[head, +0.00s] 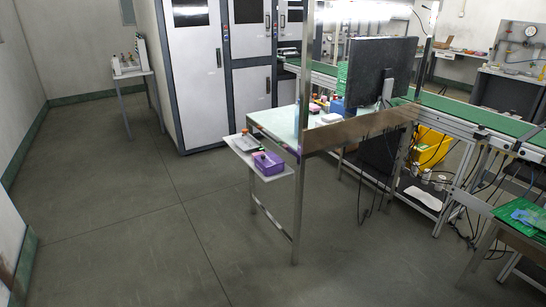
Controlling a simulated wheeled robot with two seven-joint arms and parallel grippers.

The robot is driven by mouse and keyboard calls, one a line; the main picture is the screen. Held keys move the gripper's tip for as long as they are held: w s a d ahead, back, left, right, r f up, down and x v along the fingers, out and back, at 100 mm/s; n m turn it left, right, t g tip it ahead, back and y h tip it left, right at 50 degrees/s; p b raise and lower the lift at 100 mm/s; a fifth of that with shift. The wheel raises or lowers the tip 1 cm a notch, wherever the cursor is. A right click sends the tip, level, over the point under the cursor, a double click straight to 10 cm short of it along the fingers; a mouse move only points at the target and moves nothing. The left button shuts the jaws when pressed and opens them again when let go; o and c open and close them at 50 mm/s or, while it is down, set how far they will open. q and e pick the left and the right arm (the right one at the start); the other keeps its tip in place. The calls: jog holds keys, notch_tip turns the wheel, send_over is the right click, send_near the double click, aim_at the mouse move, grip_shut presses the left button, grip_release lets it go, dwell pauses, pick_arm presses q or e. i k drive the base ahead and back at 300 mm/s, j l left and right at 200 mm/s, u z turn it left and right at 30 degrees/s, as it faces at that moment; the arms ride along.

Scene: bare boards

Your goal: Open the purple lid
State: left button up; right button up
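A purple box-like object (268,163) sits on a small white side shelf (273,177) at the left end of a workbench, near the middle of the head view. It is far from me and small in the picture. I cannot tell whether its top is a shut lid or an open one. Neither of my grippers shows in this view.
The workbench (312,122) has a metal post (299,200) at its front corner and carries a black monitor (380,72). A green-topped conveyor (470,118) runs to the right. A small white table (133,73) stands at the back left. The left floor is clear.

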aim_at(268, 159)
jog(key=i+j+z, duration=0.15)
jog(key=z, duration=0.25)
jog(key=i+j+z, duration=0.25)
jog(key=z, duration=0.2)
